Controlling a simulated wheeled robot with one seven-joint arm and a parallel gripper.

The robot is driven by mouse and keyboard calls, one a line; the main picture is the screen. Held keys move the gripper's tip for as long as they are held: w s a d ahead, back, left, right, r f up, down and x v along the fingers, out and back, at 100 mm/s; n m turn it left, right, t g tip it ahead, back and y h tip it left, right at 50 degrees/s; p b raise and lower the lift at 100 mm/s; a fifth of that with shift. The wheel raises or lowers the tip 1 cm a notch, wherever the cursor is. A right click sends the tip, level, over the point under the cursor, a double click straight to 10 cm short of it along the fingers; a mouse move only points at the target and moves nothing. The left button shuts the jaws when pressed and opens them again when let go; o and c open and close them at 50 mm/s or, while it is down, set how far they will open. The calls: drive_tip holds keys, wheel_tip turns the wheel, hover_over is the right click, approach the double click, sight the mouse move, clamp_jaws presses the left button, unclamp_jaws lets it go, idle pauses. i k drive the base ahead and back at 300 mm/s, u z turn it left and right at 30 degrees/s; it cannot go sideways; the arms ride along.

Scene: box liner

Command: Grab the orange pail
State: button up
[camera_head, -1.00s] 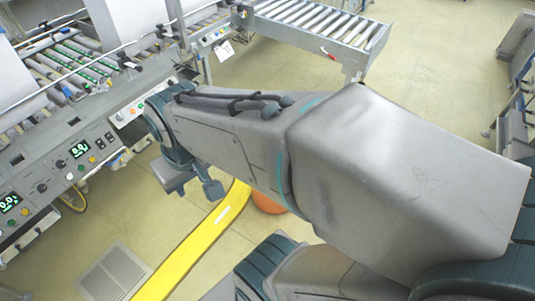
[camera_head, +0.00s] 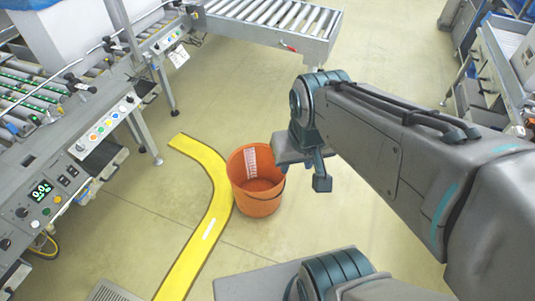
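The orange pail (camera_head: 258,198) stands upright on the floor, at the right edge of the yellow floor strip. Its open top shows an empty-looking inside with a pale printed label on the inner wall. My gripper (camera_head: 311,171) is at the end of my arm, just right of the pail in the picture and apparently above its height. The gripper overlaps the pail's right rim slightly in the view and does not hold it. The arm hides part of the fingers, so their opening is unclear.
A yellow curved strip (camera_head: 203,240) runs on the floor left of the pail. A machine with a control panel (camera_head: 58,190) stands at the left. A roller conveyor (camera_head: 270,22) is at the back. Shelving equipment (camera_head: 500,70) stands at the far right. Floor behind the pail is clear.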

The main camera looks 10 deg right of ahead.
sight(257, 186)
drive_tip(key=k, duration=0.65)
drive_tip(key=u, duration=0.55)
drive_tip(key=i, duration=1.65)
drive_tip(key=z, duration=0.55)
